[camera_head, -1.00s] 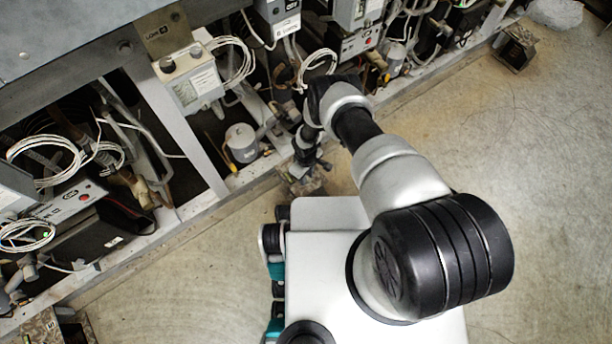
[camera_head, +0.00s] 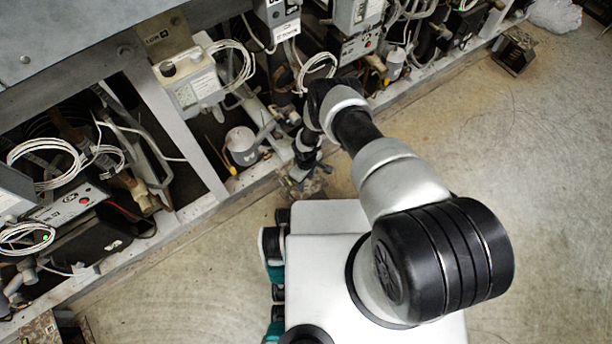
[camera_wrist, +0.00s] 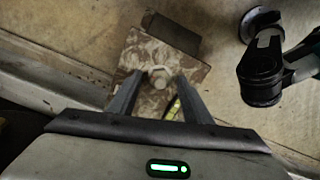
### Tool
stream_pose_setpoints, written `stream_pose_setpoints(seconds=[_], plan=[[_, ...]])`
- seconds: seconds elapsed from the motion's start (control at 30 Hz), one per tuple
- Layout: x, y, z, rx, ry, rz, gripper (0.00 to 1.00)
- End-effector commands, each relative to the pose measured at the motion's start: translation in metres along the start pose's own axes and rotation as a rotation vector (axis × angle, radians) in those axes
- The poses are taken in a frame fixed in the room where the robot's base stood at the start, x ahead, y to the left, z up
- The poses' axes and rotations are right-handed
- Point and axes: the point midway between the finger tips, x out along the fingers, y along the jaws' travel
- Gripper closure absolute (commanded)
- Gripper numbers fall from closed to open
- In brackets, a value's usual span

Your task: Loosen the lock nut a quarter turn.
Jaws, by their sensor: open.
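The lock nut (camera_wrist: 159,74) is a small pale hexagonal piece. It sits on a mottled, rusty brown metal foot (camera_wrist: 145,52) low by the floor in the wrist view. My gripper (camera_wrist: 159,78) is open, with its two dark fingers pointing at the foot. In the wrist view the fingertips lie on the left and right of the nut; I cannot tell whether they touch it or how far above it they are. In the head view my gripper (camera_head: 300,180) reaches down beside the rack's lower rail, and it mostly hides the foot and the nut.
The rack's lower rail (camera_head: 215,198) runs diagonally beside the foot. A grey cylindrical canister (camera_head: 241,146), coiled white cables (camera_head: 318,66) and pipes fill the rack behind. A yellow strip (camera_wrist: 174,109) lies near the right finger. Another foot (camera_head: 514,50) stands at upper right. Open concrete floor (camera_head: 500,140) lies right.

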Motion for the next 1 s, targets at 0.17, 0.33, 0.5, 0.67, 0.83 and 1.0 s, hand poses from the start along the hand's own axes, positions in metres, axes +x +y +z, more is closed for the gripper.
stream_pose_setpoints(seconds=[0.17, 0.33, 0.5, 0.67, 0.83, 1.0], plan=[[-0.024, 0.001, -0.002, -0.001, 0.002, 0.001, 0.55], [-0.064, 0.001, -0.001, -0.002, 0.001, 0.001, 0.55], [-0.106, 0.001, -0.001, -0.001, 0.001, 0.002, 0.55], [-0.140, 0.001, -0.001, 0.000, 0.001, 0.001, 0.55], [-0.164, 0.000, 0.000, 0.000, 0.000, 0.001, 0.55], [-0.173, 0.000, 0.000, 0.000, 0.000, 0.000, 0.55]])
